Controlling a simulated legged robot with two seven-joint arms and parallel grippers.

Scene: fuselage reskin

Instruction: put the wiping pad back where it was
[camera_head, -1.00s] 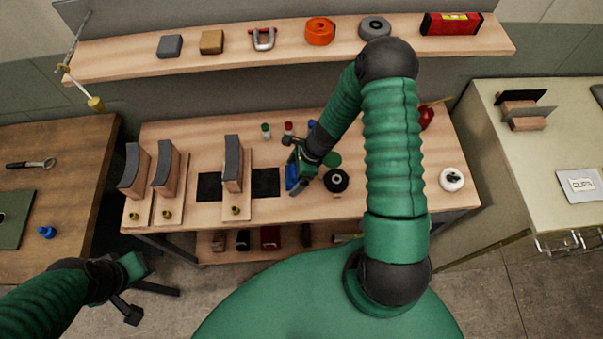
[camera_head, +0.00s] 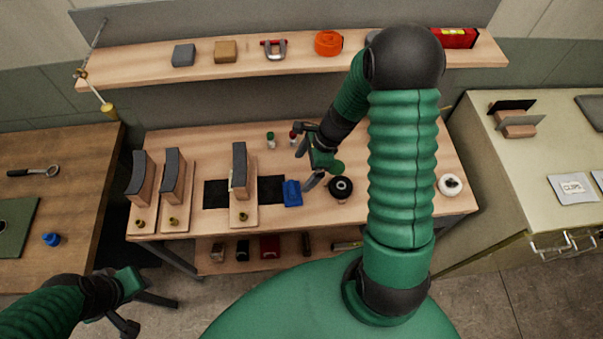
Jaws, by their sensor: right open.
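The blue wiping pad (camera_head: 292,193) lies on the middle workbench, at the right end of a black strip (camera_head: 270,189). My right gripper (camera_head: 304,171) is open and empty, up and to the right of the pad, with a small gap between them in the picture. My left gripper (camera_head: 150,314) is low at the left, in front of the bench and far from the pad. Its fingers look spread, with nothing between them.
Several wooden stands with grey curved tops (camera_head: 240,170) stand left of the pad. A black round spool (camera_head: 341,187) is close on its right. Small bottles (camera_head: 270,141) stand behind. A shelf (camera_head: 130,72) runs along the back. The bench's front right is mostly clear.

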